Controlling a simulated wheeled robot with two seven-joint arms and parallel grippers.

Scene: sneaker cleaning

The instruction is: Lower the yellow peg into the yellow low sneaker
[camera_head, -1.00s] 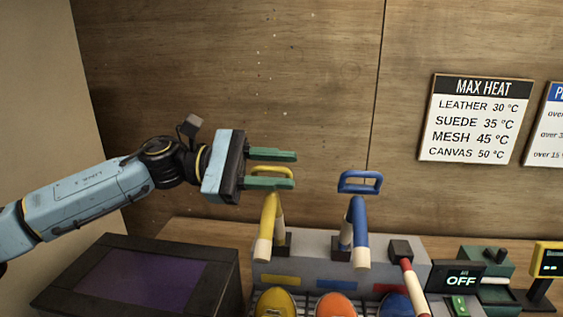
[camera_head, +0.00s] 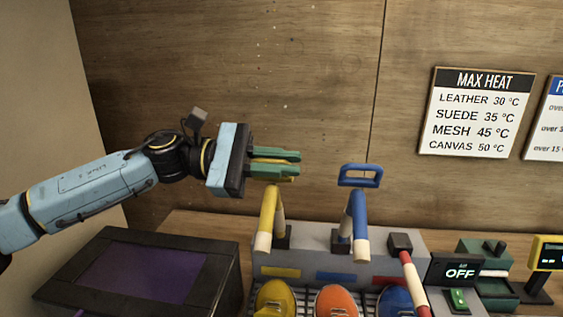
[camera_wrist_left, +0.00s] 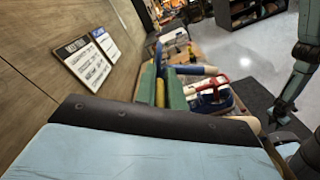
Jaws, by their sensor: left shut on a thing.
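The yellow peg (camera_head: 268,212) stands at the left of the grey dryer box, its white tip hanging over the front. My left gripper (camera_head: 285,163) comes in from the left with its green fingers shut on the peg's yellow handle. In the left wrist view the yellow handle (camera_wrist_left: 160,92) shows between the green fingers. The yellow low sneaker (camera_head: 274,301) sits on the rack below the peg tip, cut off by the bottom edge. The tip is above and apart from it.
A blue peg (camera_head: 360,215) with a blue handle stands right of the yellow one. An orange sneaker (camera_head: 337,301) and a blue sneaker (camera_head: 396,300) sit beside the yellow one. A red-and-white peg (camera_head: 412,280) leans over the blue sneaker. A dark box (camera_head: 65,275) stands left.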

